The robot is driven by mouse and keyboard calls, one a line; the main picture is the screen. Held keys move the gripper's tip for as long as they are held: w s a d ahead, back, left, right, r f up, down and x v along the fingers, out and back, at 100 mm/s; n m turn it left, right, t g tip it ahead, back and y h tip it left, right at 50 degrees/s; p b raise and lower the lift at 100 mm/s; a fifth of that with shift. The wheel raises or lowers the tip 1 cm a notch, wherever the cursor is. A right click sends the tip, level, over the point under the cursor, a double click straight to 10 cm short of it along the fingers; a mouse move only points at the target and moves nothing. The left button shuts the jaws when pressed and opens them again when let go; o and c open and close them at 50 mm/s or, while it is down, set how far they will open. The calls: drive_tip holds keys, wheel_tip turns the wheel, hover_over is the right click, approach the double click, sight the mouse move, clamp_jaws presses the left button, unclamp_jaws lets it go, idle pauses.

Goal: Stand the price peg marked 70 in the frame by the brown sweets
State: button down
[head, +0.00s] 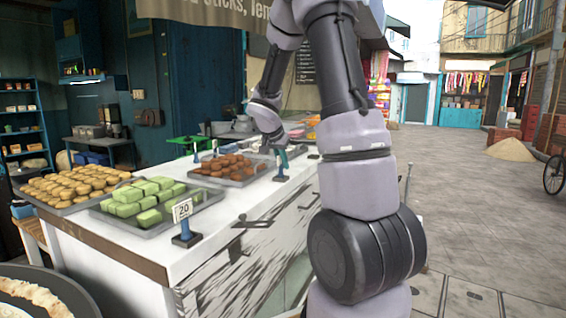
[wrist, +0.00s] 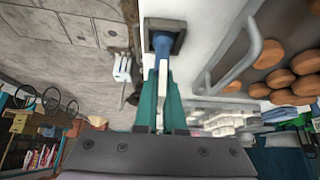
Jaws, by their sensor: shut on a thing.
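My gripper (head: 283,157) is over the front edge of the white counter, beside the tray of brown sweets (head: 232,166). In the wrist view its teal fingers (wrist: 160,95) are shut on a price peg with a blue stem (wrist: 162,50). The peg's lower end is at a dark square frame (wrist: 178,36), and it looks to be in it; how deep it sits cannot be told. The number on this peg is not readable. The brown sweets also show at the right of the wrist view (wrist: 271,54), in their metal tray (wrist: 236,68).
A peg marked 20 (head: 182,211) stands at the counter's near corner, by the tray of green sweets (head: 145,199). A tray of golden sweets (head: 75,185) lies at the left. More pegs stand behind the trays. The paved street at the right is open.

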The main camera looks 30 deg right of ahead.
drive_tip(key=shift+f, duration=0.15)
idle(0.4)
drive_tip(key=c, duration=0.9)
unclamp_jaws()
drive_tip(key=v, duration=1.1)
drive_tip(key=s+a+r+n+t+y, duration=0.1)
drive_tip(key=s+a, duration=0.3)
drive_tip(key=s, duration=0.4)
drive_tip(key=s+a+r+n+t+y, duration=0.1)
drive_tip(key=s+a+r+n+y, duration=0.2)
drive_tip(key=s, duration=0.5)
drive_tip(key=s+a+r+n+t+y, duration=0.1)
drive_tip(key=s+a+r+n+y, duration=0.1)
drive_tip(key=s+a, duration=0.3)
drive_tip(key=shift+s+a+r+y, duration=0.15)
drive_tip(key=shift+s+y, duration=0.1)
drive_tip(key=shift+s, duration=0.35)
drive_tip(key=shift+s+d+r+y, duration=0.1)
drive_tip(key=shift+s+y, duration=0.1)
drive_tip(key=shift+s, duration=0.35)
drive_tip(key=shift+s+a+r+y, duration=0.15)
drive_tip(key=shift+s+y, duration=0.1)
drive_tip(key=shift+s, duration=0.35)
